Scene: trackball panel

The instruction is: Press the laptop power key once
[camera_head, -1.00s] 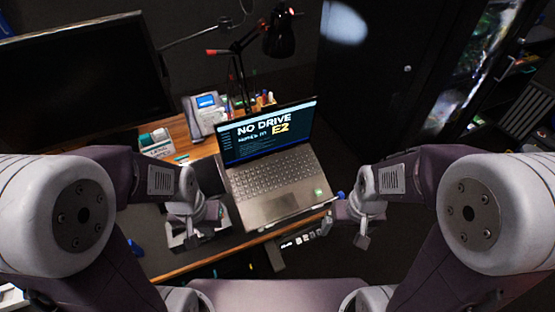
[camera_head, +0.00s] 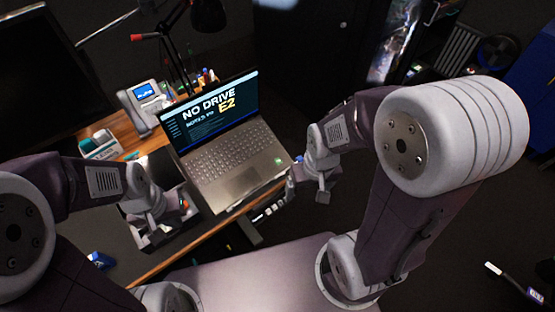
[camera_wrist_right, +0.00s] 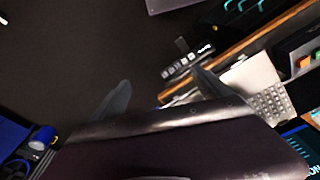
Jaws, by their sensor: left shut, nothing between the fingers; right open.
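The open laptop (camera_head: 240,182) sits on the desk in the head view, its lit screen (camera_head: 215,112) reading "NO DRIVE E2". Its keyboard (camera_head: 225,152) is uncovered; the power key is too small to tell from the other keys. My right gripper (camera_head: 308,191) is open and empty, off to the right of the laptop, beyond the desk's front edge. In the right wrist view its fingers (camera_wrist_right: 162,92) are spread, with the laptop (camera_wrist_right: 248,78) to the right. My left gripper (camera_head: 150,235) is shut and empty, left of the laptop near a dark tray.
The wooden desk (camera_head: 175,257) carries a dark monitor (camera_head: 45,75), a small device with a blue screen (camera_head: 145,92), and a lamp (camera_head: 207,17) behind the laptop. A dark tray (camera_head: 190,203) stands at the laptop's left.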

